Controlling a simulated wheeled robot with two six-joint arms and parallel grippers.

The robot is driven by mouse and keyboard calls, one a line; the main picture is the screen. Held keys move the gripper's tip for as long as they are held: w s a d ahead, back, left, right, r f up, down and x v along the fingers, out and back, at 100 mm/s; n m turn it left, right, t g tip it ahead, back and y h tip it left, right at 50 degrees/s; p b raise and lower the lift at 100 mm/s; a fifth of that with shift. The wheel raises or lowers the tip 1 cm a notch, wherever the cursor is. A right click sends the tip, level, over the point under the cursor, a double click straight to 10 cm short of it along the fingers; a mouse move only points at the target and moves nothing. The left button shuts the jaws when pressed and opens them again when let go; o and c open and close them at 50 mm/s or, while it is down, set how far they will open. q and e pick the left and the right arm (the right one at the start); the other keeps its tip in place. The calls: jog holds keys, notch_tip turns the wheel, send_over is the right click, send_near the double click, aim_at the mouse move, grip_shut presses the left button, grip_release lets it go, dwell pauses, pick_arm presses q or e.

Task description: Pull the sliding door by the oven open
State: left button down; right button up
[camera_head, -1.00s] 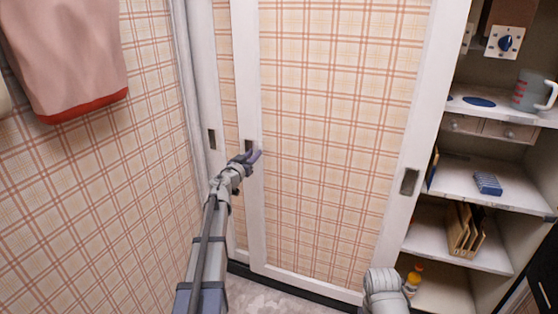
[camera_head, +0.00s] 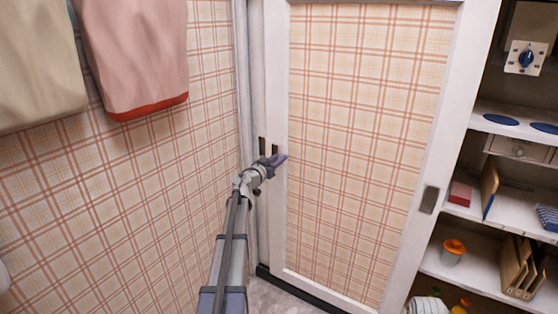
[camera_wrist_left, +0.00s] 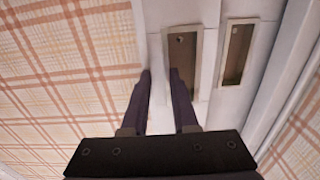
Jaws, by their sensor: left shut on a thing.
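The sliding door (camera_head: 365,140) is a white-framed panel with plaid filling. It has a recessed handle (camera_head: 275,150) in its left stile and another recess (camera_head: 430,199) in its right stile. My left gripper (camera_head: 279,159) is at the left handle, shut on the door's edge of that recess. In the left wrist view, one finger of the gripper (camera_wrist_left: 161,76) reaches into the handle recess (camera_wrist_left: 184,50) and the other lies on the plaid side. The exact contact is partly hidden. My right gripper is not in view.
A second white door frame with its own recess (camera_head: 262,145) stands behind at the left, close to the plaid wall (camera_head: 170,190). Towels (camera_head: 135,55) hang on that wall. Open shelves (camera_head: 500,205) at the right hold a red box, an orange-topped jar (camera_head: 453,252) and a rack.

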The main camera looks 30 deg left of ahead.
pick_arm(q)
jog(key=c, duration=0.7)
grip_release()
jog(key=s, duration=0.7)
jog(key=shift+s, duration=0.35)
